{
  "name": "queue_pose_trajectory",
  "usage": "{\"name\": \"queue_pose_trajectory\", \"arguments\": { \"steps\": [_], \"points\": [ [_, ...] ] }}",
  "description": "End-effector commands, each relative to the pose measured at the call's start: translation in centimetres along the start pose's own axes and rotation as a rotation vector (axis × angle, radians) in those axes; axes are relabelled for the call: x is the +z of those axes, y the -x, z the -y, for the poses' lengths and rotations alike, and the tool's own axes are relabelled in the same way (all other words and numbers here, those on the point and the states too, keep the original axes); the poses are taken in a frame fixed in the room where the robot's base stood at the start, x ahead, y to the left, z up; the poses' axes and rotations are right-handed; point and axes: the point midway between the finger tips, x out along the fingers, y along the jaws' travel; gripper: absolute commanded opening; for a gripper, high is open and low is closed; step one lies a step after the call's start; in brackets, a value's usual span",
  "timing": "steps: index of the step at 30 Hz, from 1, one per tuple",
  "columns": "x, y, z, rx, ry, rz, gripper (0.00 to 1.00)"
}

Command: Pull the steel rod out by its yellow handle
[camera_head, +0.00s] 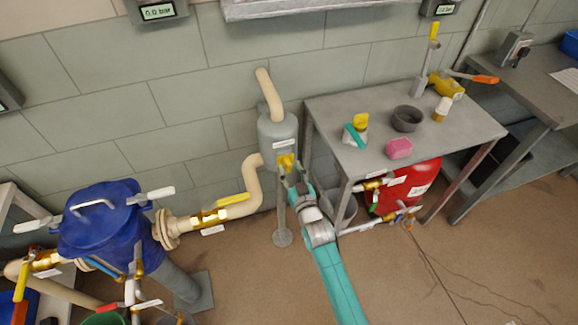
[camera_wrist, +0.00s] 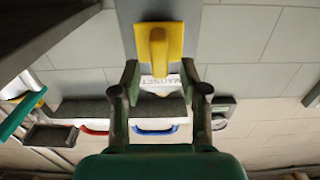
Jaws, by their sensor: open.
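A yellow handle (camera_head: 286,162) sits on the front of a grey upright cylinder (camera_head: 278,128) on the pipe run. In the wrist view the yellow handle (camera_wrist: 159,45) juts from a yellow plate on a grey surface, above a white label. The steel rod is not visible. My gripper (camera_head: 295,178) is close to the handle at the cylinder's front. In the wrist view my gripper (camera_wrist: 160,78) has its two fingers spread, with the handle just beyond the fingertips and roughly centred between them. I cannot tell any contact with the handle.
A grey table (camera_head: 455,130) with several small items stands right of the cylinder, a red tank (camera_head: 410,185) beneath it. A cream pipe with a yellow-levered brass valve (camera_head: 210,217) and a blue vessel (camera_head: 100,225) lie left. Bare floor is in front.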

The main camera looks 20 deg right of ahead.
Motion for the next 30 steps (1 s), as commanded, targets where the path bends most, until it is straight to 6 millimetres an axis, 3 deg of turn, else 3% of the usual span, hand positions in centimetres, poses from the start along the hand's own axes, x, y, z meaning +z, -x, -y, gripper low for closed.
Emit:
{"name": "queue_pose_trajectory", "arguments": {
  "steps": [6, 16, 17, 22, 30],
  "points": [
    [0.1, -1.8, 0.0, 0.000, 0.000, 0.001, 0.44],
    [0.0, -2.0, 0.0, 0.000, 0.000, 0.001, 0.44],
    [0.0, -2.0, 0.0, 0.000, 0.000, 0.001, 0.41],
    [0.0, -2.0, 0.0, 0.000, 0.000, 0.001, 0.00],
    [0.1, -2.0, 0.0, 0.000, 0.000, 0.001, 0.00]
  ]
}}
